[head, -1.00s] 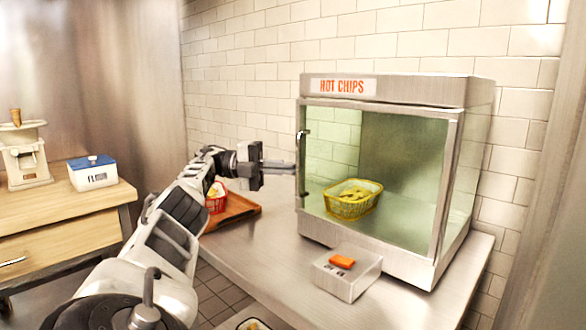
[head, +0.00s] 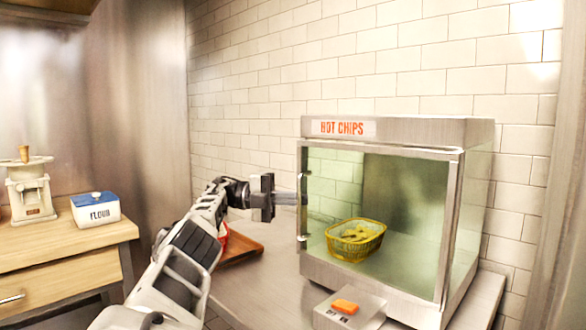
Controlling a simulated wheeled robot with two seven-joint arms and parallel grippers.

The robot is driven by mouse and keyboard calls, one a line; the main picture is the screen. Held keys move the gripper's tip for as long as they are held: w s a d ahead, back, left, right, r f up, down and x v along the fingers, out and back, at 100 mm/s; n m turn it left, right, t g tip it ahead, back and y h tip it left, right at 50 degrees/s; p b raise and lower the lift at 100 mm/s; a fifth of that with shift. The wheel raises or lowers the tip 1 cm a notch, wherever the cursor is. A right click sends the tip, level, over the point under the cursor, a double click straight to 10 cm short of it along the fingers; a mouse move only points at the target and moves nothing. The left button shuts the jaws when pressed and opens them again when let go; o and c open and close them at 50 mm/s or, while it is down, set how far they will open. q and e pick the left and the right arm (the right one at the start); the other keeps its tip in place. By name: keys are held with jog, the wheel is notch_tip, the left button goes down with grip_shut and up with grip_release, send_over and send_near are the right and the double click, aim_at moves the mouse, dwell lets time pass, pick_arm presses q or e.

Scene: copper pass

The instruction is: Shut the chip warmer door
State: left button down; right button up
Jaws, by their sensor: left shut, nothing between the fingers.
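The chip warmer (head: 404,127) is a steel cabinet with a "HOT CHIPS" sign, standing on the steel counter. Its glass door (head: 410,215) spans the front and looks shut or nearly so; I cannot tell whether a thin gap is left. The door handle (head: 303,238) is at the door's left edge. My left gripper (head: 300,199) is shut and empty, its fingertips at the door's left edge by the handle; I cannot tell whether they touch. A yellow basket of chips (head: 356,240) sits inside, behind the glass. My right gripper is out of view.
A small box with an orange top piece (head: 345,307) stands on the counter before the warmer. A brown tray (head: 240,251) with a red item lies behind my left arm. A wooden cabinet (head: 60,246) at left holds a flour box (head: 96,211) and a white grinder (head: 30,192).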

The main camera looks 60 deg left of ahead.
pick_arm(q)
jog(key=shift+r, duration=0.2)
jog(key=shift+s+d+r+b, duration=0.1)
jog(key=shift+s+r+b, duration=0.1)
jog(key=shift+b, duration=0.15)
